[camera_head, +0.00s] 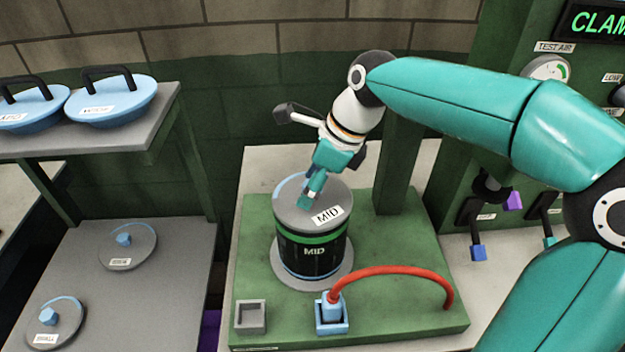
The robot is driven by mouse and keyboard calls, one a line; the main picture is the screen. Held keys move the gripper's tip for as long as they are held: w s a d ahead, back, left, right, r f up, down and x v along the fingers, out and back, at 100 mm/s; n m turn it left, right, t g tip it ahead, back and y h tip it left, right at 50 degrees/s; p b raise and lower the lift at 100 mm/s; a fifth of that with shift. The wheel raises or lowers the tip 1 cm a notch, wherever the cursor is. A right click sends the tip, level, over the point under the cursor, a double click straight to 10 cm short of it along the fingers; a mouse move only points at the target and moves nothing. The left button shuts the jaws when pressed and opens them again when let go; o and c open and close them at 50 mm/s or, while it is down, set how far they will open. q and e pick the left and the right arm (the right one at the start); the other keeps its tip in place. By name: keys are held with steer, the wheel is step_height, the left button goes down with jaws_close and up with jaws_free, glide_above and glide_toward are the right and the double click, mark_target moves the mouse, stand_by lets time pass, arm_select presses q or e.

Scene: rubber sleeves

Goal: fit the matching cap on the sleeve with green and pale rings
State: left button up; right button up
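The dark sleeve (314,263) stands upright on the green base plate, marked MID, with a green ring and a pale ring low down. A grey cap (290,212) with a MID label covers its top and looks level. My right gripper (314,192) comes down from above, its tip at the middle of the cap. It hides the cap's knob, so I cannot tell whether the fingers are closed on it. My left gripper is out of view.
Two more grey caps with blue knobs, one upper (127,246) and one marked SMALL (55,322), lie on the grey table at left. Blue lids (112,102) sit on a shelf above. A red hose (395,270) arches from a blue socket (331,316).

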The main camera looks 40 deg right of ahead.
mark_target(334, 200)
steer(key=v, duration=1.2)
